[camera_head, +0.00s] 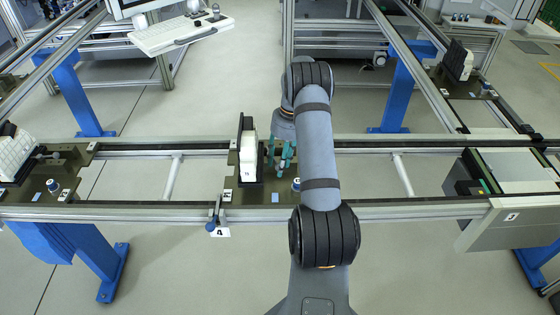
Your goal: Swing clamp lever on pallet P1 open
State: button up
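A dark pallet (237,192) sits on the near conveyor rails, left of my arm. A white block (250,158) stands upright in a black holder (241,132) on it. My gripper (281,164), with teal fingers, is just right of the block and over or at the pallet. Its fingertips are small and overlap the pallet's fittings, so I cannot tell if they touch anything or how far apart they are. The clamp lever cannot be made out; it may be hidden by the gripper. The pallet labels are too small to read as P1.
Another pallet (22,191) with white blocks (15,153) is at far left, and one (468,87) is at upper right. A blue-knobbed stop (213,222) with a sign "4" is at the front rail. A grey box station (508,222) stands at right.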

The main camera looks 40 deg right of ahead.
jog(key=c, duration=0.3)
grip_shut()
dwell(0.7)
